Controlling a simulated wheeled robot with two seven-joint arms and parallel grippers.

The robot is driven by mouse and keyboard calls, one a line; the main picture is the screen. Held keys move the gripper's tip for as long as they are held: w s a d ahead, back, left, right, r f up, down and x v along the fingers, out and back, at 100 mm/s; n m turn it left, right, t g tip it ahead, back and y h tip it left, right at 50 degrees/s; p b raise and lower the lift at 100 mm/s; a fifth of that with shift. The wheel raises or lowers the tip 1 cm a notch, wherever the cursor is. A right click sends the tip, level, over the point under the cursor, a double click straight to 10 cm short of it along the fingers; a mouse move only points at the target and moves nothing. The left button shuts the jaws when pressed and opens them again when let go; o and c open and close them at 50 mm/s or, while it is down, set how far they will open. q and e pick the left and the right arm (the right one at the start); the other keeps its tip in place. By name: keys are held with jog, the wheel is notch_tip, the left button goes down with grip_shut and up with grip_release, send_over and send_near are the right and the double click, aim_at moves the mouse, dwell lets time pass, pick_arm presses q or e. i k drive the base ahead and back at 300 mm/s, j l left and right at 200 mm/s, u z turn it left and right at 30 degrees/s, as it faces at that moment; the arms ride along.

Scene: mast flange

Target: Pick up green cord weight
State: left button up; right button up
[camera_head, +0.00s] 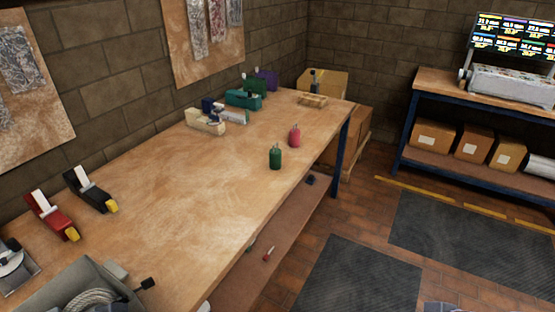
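The green cord weight (275,158) stands upright on the wooden workbench (185,195), close to its right-hand edge. It is a small dark green cylinder with a narrow top. A similar red weight (294,136) stands a little beyond it to the right, apart from it. Nothing touches the green weight. Neither of my grippers can be made out. Small dark-blue parts show at the bottom edge, too cut off to identify.
Red (53,217) and black (90,191) tape dispensers stand at the left. A grey bin with cable (80,285) is at the near left. More dispensers (206,121) line the far wall side. The bench around the weight is clear. Dark mats (365,275) cover the floor.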

aim_at(275, 154)
jog(key=i+l+u, duration=0.1)
jog(key=u, duration=0.8)
jog(key=i+l+u, duration=0.15)
jog(key=l+u, duration=0.15)
jog(key=i+l+u, duration=0.25)
jog(key=l, duration=0.2)
jog(key=l+u, duration=0.3)
jog(key=i+l, duration=0.1)
jog(key=l, duration=0.55)
jog(key=i+l+u, duration=0.1)
jog(key=l, duration=0.55)
